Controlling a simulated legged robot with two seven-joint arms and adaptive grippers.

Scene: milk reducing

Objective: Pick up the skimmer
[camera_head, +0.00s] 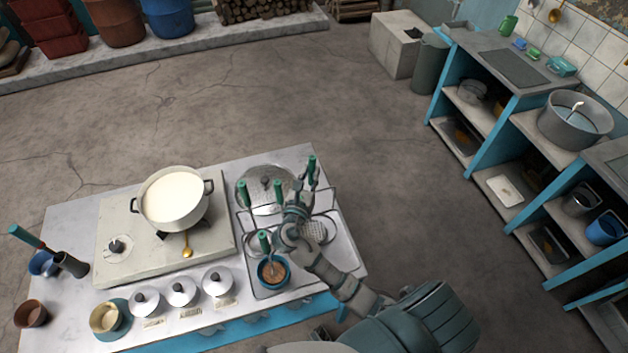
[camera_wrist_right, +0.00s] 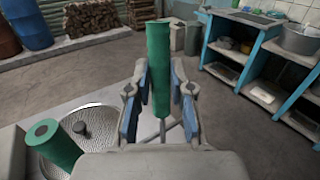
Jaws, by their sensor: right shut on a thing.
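My right gripper (camera_head: 309,180) is above the rack at the right end of the table, shut on an upright green handle (camera_head: 311,163). In the right wrist view the green handle (camera_wrist_right: 158,65) stands between the two blue-padded fingers (camera_wrist_right: 158,103). A round perforated skimmer head (camera_head: 314,232) shows below and right of the gripper, low at the rack. The arm hides how the handle joins it. My left gripper is not in view.
Other green-handled tools (camera_head: 243,193) stand close left of the gripper, near a metal lid (camera_head: 262,178). A blue bowl (camera_head: 272,283) is in front. A pot of milk (camera_head: 172,198) stands on the stove (camera_head: 120,212). Three lidded jars (camera_head: 181,293) line the front.

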